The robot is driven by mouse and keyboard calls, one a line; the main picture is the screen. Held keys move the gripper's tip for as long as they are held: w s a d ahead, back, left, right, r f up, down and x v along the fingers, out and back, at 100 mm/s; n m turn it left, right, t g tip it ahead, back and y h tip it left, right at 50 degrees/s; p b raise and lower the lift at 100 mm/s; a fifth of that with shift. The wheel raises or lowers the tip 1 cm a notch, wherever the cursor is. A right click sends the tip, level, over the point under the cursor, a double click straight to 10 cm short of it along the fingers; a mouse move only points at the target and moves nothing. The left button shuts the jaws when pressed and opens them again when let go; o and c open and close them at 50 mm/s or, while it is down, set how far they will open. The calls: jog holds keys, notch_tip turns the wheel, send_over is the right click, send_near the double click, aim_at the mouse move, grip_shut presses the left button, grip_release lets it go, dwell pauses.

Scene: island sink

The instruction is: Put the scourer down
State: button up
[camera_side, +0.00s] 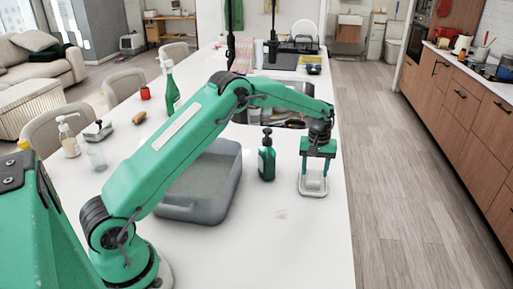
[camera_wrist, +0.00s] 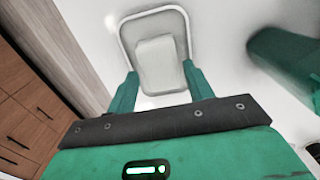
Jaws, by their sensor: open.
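In the wrist view the scourer (camera_wrist: 158,58) sits inside the rim of the dish (camera_wrist: 150,14). My gripper (camera_side: 315,174) points down over the dish. Its green fingers are open, one on each side of the scourer's near end in the wrist view (camera_wrist: 160,70). No finger visibly grips it.
A dark green pump bottle (camera_side: 266,158) stands just left of the dish. A grey basin (camera_side: 205,180) lies further left, under my arm. The sink (camera_side: 275,117) is behind. A green spray bottle (camera_side: 171,90) stands back left. The front counter is mostly clear.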

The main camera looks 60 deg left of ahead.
aim_at(314, 174)
notch_tip(314, 174, up, 9)
jog(key=shift+r, duration=0.15)
dwell(0.8)
jog(key=s+d+r+m+t, duration=0.3)
jog(key=s+r+m, duration=0.1)
jog(key=s+r, duration=1.2)
jog(key=s+d+f+m+t, duration=0.1)
jog(key=s+f+m, duration=0.1)
jog(key=s, duration=0.9)
jog(key=s+d+f+m+t, duration=0.1)
jog(key=s+f+m, duration=0.1)
jog(key=s, duration=0.8)
jog(key=shift+s+m+t, duration=0.3)
jog(key=shift+s+m, duration=0.05)
jog(key=shift+m, duration=0.15)
